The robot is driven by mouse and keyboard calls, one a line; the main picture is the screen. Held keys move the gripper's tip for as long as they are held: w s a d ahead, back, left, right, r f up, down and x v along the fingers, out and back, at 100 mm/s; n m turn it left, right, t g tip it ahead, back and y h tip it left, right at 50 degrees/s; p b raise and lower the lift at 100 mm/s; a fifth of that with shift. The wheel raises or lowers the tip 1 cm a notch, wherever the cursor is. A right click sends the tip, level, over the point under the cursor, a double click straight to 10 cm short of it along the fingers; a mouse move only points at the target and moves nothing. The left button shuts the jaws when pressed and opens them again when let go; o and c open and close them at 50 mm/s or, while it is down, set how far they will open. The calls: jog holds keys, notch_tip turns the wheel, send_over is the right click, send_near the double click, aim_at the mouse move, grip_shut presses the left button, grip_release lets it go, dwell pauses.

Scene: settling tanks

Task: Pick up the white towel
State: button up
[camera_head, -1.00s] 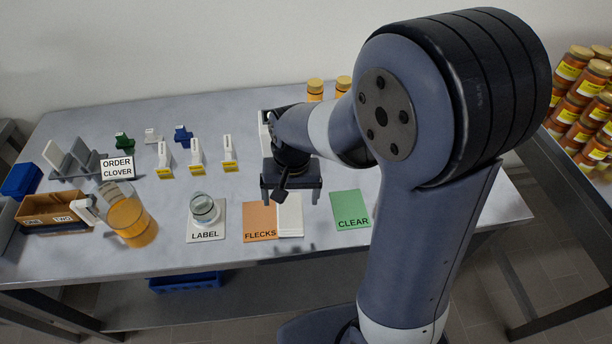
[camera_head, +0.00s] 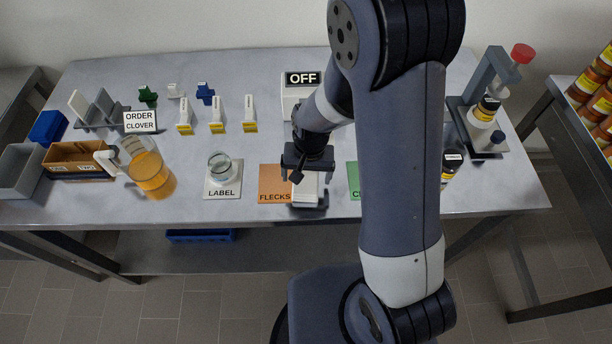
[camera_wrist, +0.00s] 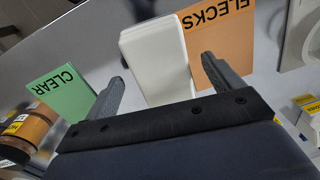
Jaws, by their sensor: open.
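The white towel (camera_wrist: 157,62) shows in the wrist view as a folded, flat white block lying on the table beside the orange FLECKS card. In the head view the towel (camera_head: 305,194) is partly hidden by my gripper. My gripper (camera_head: 306,170) is above it, and it also shows in the wrist view (camera_wrist: 172,82). Its two fingers are apart, one toward each side of the towel, with nothing held between them. I cannot tell how high the fingertips are above the table.
The orange FLECKS card (camera_head: 274,183) lies left of the towel and the green card (camera_head: 353,180) right. A glass jar (camera_head: 220,165) stands on the LABEL card. A pitcher of amber liquid (camera_head: 150,172) stands further left. A white box marked OFF (camera_head: 302,92) is behind my gripper.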

jog(key=shift+a+f, duration=0.1)
jog(key=shift+f, duration=0.95)
jog(key=c, duration=1.1)
